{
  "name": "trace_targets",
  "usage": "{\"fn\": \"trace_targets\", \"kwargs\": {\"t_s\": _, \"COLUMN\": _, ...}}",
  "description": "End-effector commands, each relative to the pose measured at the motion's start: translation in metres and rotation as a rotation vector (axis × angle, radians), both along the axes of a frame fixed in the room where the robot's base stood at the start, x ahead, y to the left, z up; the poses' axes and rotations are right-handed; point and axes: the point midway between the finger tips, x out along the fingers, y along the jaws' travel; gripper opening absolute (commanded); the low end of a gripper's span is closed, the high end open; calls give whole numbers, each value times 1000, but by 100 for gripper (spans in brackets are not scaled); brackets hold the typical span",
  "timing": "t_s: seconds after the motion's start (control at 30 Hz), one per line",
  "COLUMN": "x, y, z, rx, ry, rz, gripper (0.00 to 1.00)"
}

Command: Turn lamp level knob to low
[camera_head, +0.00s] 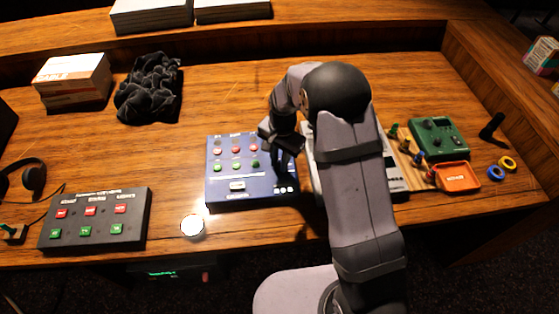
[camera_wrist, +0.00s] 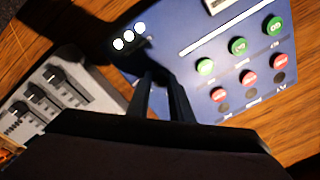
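The blue control box (camera_head: 222,195) lies mid-desk, with green and red buttons and three lit white dots at its near right corner. The box also shows in the wrist view (camera_wrist: 205,60), with the lit dots at the upper left. My gripper (camera_head: 287,168) points down over the right part of the box. In the wrist view its two dark fingers (camera_wrist: 160,78) show a narrow gap between them. A dark patch lies at the fingertips, beside the lit dots; I cannot tell knob from shadow there. No lamp level knob is clearly visible, and contact is unclear.
A light fader panel (camera_wrist: 42,98) is close beside the blue box, partly behind my arm. A black button box (camera_head: 97,240) and a white round light (camera_head: 192,226) are at left. A green device (camera_head: 438,138) and orange tray (camera_head: 456,178) are at right.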

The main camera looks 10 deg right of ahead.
Motion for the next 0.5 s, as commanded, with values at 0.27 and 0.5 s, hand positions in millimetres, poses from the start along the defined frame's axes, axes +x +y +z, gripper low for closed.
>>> {"fn": "trace_targets", "kwargs": {"t_s": 0.27, "x": 0, "y": 0, "z": 0, "rx": 0, "ry": 0, "rz": 24, "gripper": 0}}
{"fn": "trace_targets", "kwargs": {"t_s": 0.5, "x": 1, "y": 0, "z": 0, "rx": 0, "ry": 1, "rz": 128, "gripper": 0}}
